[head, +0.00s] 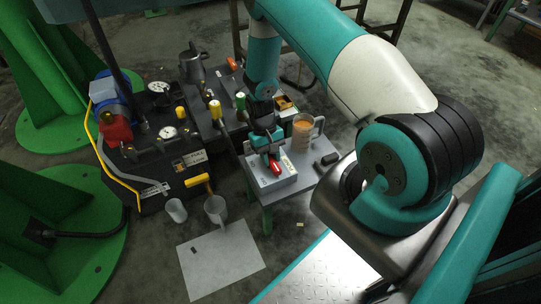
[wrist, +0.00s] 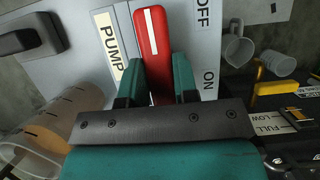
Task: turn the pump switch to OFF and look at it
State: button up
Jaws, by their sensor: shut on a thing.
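The pump switch has a red handle (wrist: 152,35) with a white line along its far end. It sits on a pale panel (wrist: 118,14) marked PUMP on the left, OFF at the upper right and ON at the lower right. The handle points nearly straight up in the wrist view, its lined end level with OFF. My gripper (wrist: 158,75) is shut on the handle, one finger on each side. The handle's near end is hidden by my gripper.
A mug with orange contents (head: 302,132) and a dark block (head: 327,159) stand right of the box. A machine panel with gauges (head: 169,132) and yellow-topped valves lies further left.

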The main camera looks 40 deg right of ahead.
jog(key=shift+s+f, duration=0.1)
jog(key=shift+s, duration=0.05)
jog(key=o, duration=0.9)
jog(key=p+v, duration=0.4)
jog(key=v, duration=1.3)
jog(key=shift+w+r, duration=0.2)
jog(key=shift+w, duration=0.05)
